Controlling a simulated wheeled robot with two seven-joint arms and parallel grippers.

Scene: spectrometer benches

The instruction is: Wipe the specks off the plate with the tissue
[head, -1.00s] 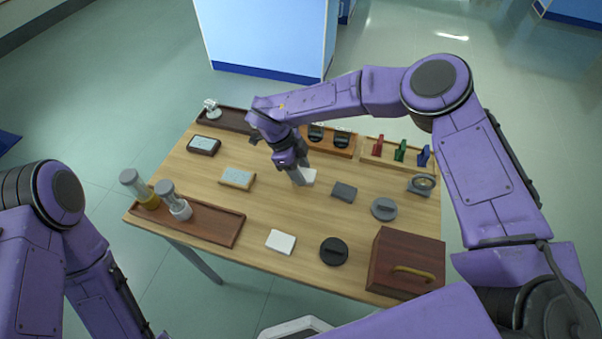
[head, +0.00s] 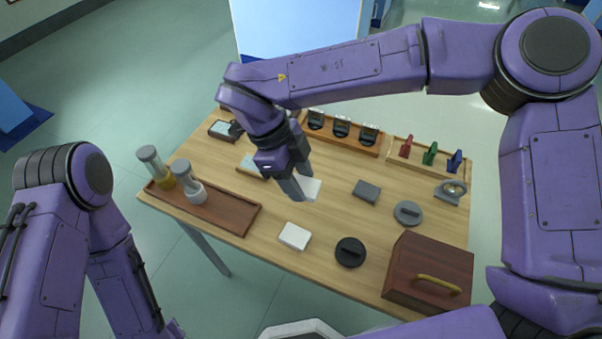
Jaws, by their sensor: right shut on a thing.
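My right gripper (head: 294,188) is shut on a white tissue (head: 311,188) over the middle of the table; part of the tissue shows to the right of the fingers. I cannot tell whether it touches the tabletop. Two framed plates with pale blue faces lie left of the gripper. The dark-framed plate (head: 222,129) is at the back left. Specks are too small to make out. My left arm is at the lower left, its gripper out of view.
A brown tray (head: 228,213) with two jars stands at the left edge. A white block (head: 294,236), grey block (head: 367,190), grey disc (head: 408,212), black disc (head: 350,252) and wooden box (head: 428,270) occupy the front and right. Racks (head: 345,137) line the back.

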